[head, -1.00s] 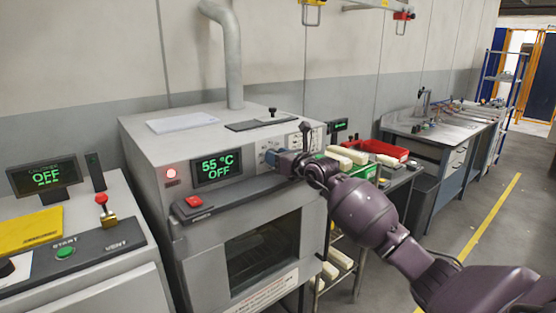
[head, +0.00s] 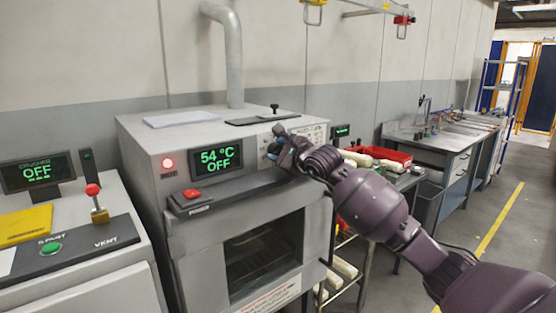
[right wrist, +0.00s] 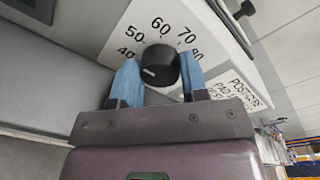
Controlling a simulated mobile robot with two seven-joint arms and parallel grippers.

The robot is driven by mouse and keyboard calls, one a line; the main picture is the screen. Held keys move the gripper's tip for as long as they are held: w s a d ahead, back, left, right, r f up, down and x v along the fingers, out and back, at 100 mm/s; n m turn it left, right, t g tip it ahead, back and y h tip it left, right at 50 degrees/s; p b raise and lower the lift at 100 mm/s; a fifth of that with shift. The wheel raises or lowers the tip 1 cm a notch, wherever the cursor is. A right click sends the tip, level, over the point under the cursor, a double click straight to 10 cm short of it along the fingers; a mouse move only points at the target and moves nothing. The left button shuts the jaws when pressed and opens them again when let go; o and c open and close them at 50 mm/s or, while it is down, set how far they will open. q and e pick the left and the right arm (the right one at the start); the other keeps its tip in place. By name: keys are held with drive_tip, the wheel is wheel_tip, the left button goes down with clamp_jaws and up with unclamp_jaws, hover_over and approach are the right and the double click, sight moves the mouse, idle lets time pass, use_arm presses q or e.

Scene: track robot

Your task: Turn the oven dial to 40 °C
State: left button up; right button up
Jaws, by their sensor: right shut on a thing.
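The oven (head: 255,205) stands in the middle of the head view, and its green display (head: 217,158) reads 54 °C and OFF. The black round dial (right wrist: 160,66) is on its front panel, within a printed scale running from 40 through 50, 60 and 70 to 80. The white mark on the dial is at its lower left, on the low-number side; I cannot tell exactly which value it meets. My right gripper (head: 277,146) is shut on the dial, its blue fingertips on either side in the right wrist view (right wrist: 157,82). My left gripper is out of view.
A red button box (head: 191,198) sits on the ledge below the display. A crusher panel (head: 75,240) is at left. A rack with a red bin (head: 392,158) and pale blocks stands right of the oven. The floor at far right is clear.

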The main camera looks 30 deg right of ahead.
drive_tip(key=n+b, duration=0.2)
drive_tip(key=shift+f+n, duration=0.3)
drive_tip(key=shift+f, duration=0.1)
drive_tip(key=shift+n+b, duration=0.7)
drive_tip(key=shift+n, duration=0.1)
drive_tip(key=shift+r+n+h, duration=0.1)
drive_tip(key=shift+n+h, duration=0.2)
drive_tip(key=shift+a+r+n+b, duration=0.1)
drive_tip(key=shift+n+b, duration=0.2)
drive_tip(key=shift+b, duration=0.1)
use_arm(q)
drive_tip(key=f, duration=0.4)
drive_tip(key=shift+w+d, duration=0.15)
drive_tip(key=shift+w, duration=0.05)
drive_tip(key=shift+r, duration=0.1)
use_arm(e)
drive_tip(key=shift+r, duration=0.1)
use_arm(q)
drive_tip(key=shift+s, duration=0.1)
use_arm(e)
drive_tip(key=o, duration=0.9)
